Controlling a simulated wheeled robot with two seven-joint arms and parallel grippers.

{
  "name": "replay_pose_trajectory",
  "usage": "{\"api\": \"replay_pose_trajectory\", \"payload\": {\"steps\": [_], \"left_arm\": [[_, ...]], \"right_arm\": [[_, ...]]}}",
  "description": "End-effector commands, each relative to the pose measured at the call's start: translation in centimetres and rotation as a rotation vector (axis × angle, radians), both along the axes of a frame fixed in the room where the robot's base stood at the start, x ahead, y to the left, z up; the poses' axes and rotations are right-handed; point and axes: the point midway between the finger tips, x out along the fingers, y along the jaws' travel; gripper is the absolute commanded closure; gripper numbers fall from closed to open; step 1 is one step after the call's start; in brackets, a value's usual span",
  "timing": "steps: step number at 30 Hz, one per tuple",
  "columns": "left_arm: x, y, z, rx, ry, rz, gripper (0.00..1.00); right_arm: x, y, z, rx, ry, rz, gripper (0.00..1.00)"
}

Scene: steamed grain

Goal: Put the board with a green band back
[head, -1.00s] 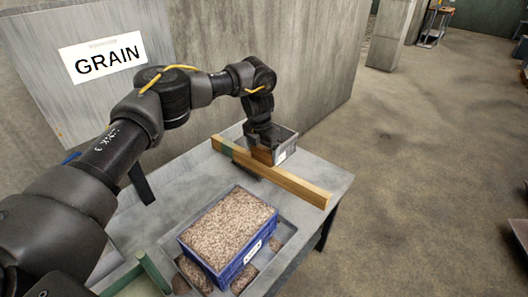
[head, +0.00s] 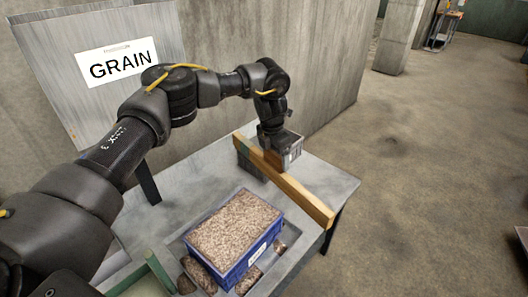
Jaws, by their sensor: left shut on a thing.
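The wooden board (head: 304,197) lies slantwise across the far part of the grey table, with a green band (head: 246,147) near its far left end. Its near right end reaches the table's right edge. My left gripper (head: 268,151) comes down from above and is shut on the board near the banded end. The fingertips are partly hidden, and I cannot tell whether the board touches the table or is held just above it. My right gripper is not in view.
A small grey bin (head: 293,152) stands just behind the board and gripper. A blue crate of grain (head: 232,262) sits in a recess in the table, nearer than the board. A GRAIN sign (head: 124,56) stands at the back left. Open floor lies to the right.

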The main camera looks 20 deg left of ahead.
Motion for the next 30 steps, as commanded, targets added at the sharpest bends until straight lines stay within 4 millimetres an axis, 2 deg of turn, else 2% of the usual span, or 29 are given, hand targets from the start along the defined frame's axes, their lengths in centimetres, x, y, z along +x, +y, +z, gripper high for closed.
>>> {"api": "replay_pose_trajectory", "payload": {"steps": [1, 5, 8, 12, 15, 21, 24, 30], "left_arm": [[-0.7, -1.6, 0.0, -0.002, -0.002, -0.112, 0.82], [-3.4, -6.1, -0.1, -0.002, -0.002, -0.491, 0.82], [-6.3, -9.4, -0.3, -0.002, -0.001, -0.820, 0.82], [-11.3, -13.1, -0.7, -0.001, -0.001, -1.299, 0.82], [-15.1, -14.8, -1.1, -0.001, -0.001, -1.635, 0.82], [-22.2, -16.2, -1.8, -0.003, -0.002, -2.213, 0.82], [-24.6, -16.2, -2.1, -0.003, -0.002, -2.413, 0.82], [-27.0, -15.9, -2.3, -0.002, -0.003, -2.615, 0.82]], "right_arm": [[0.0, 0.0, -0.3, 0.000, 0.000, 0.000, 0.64], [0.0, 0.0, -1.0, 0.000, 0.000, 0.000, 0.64], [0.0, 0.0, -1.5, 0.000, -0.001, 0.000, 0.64], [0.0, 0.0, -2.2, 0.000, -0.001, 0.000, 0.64], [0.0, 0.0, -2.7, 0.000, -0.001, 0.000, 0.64], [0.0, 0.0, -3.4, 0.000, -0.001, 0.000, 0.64], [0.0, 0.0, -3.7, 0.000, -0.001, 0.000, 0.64], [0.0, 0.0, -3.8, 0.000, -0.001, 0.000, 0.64]]}}
